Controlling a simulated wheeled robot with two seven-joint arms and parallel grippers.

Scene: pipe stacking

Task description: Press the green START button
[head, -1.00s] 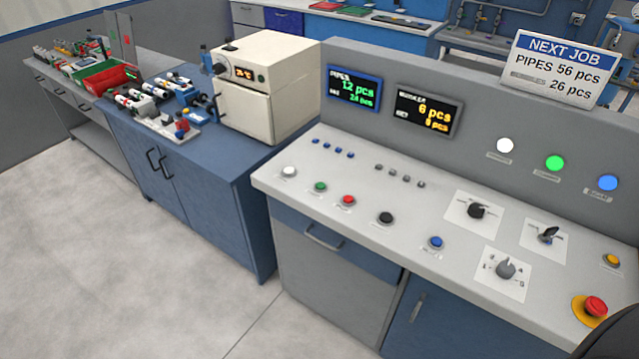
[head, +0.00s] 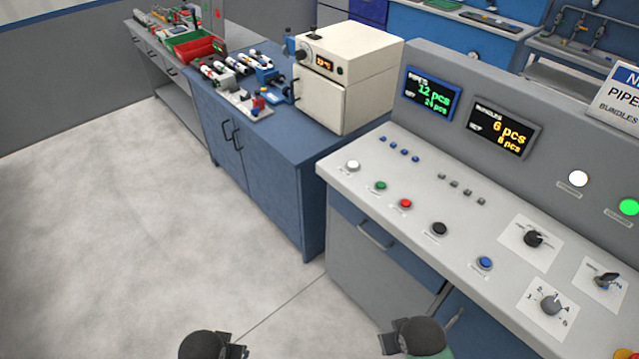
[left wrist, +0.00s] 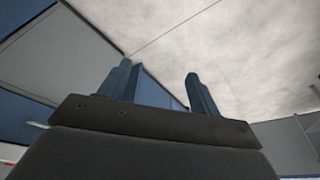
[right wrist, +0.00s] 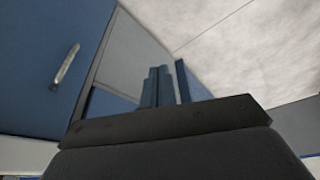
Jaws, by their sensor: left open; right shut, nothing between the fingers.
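The green button (head: 380,186) sits near the left end of the sloped grey control panel (head: 420,195), between a white button (head: 352,165) and a red button (head: 405,203). Its label is too small to read. My left gripper shows at the bottom of the head view; in the left wrist view (left wrist: 159,78) its fingers are apart with nothing between them. My right gripper also shows at the bottom of the head view; in the right wrist view (right wrist: 168,72) its fingers are close together and empty. Both are in front of the console, apart from the green button.
Black (head: 439,228) and blue (head: 484,262) buttons and several knobs lie further right on the panel. Two displays (head: 428,92) stand on its upright back. A blue cabinet with a cream oven (head: 345,75) stands left of the console. The floor (head: 120,230) is clear.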

